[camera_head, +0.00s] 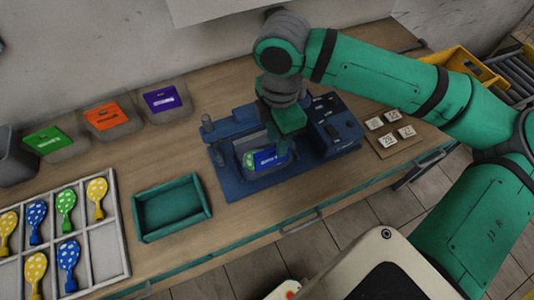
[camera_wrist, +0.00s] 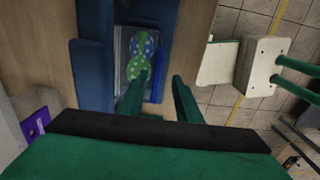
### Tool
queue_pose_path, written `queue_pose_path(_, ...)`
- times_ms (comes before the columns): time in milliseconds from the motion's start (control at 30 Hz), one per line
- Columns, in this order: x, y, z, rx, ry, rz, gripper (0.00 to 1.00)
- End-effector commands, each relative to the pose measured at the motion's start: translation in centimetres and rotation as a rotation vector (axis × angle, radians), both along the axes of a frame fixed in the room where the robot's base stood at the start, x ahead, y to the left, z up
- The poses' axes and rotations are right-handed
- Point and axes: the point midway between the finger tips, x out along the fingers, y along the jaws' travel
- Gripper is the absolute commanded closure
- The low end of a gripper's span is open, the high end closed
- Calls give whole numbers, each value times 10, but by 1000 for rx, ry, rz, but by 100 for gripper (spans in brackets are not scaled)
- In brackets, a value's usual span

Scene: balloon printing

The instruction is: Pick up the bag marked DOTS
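A clear bag (camera_head: 250,162) with a blue label stands in the blue machine's front bay; the label's white lettering is too small to read surely. In the wrist view the bag (camera_wrist: 136,53) holds a green balloon with pale dots, and its blue label (camera_wrist: 157,70) shows edge-on. My gripper (camera_head: 280,142) is directly above the bag, its fingertips partly hidden in the head view. In the wrist view my gripper (camera_wrist: 164,80) is open, its two green fingers apart with the label's line between them. I cannot tell whether either finger touches the bag.
The blue machine (camera_head: 228,180) surrounds the bag. Green (camera_head: 48,140), orange (camera_head: 106,115) and purple (camera_head: 161,99) labels stand at the back left. An empty green tray (camera_head: 143,233) and a divided tray (camera_head: 112,211) of dotted balloons lie left. Several stamps (camera_head: 390,140) sit right.

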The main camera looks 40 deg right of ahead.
Motion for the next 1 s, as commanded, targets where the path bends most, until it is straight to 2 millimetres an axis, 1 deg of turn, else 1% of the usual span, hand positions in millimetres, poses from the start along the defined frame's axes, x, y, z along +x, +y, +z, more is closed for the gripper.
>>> queue_pose_path(67,0,0,-6,1,1,-2,69)
queue_pose_path(300,2,3,-39,1,1,-2,69)
queue_pose_path(400,2,3,-48,2,0,-3,69)
queue_pose_path(500,2,3,-51,1,-1,-3,69)
queue_pose_path(667,2,3,-51,1,-1,-3,69)
queue_pose_path(700,2,3,-51,1,-1,-3,71)
queue_pose_path(767,2,3,-51,1,-1,-3,86)
queue_pose_path(800,2,3,-51,1,-1,-3,95)
queue_pose_path(833,2,3,-51,1,-1,-3,100)
queue_pose_path(1000,2,3,-51,1,-1,-3,100)
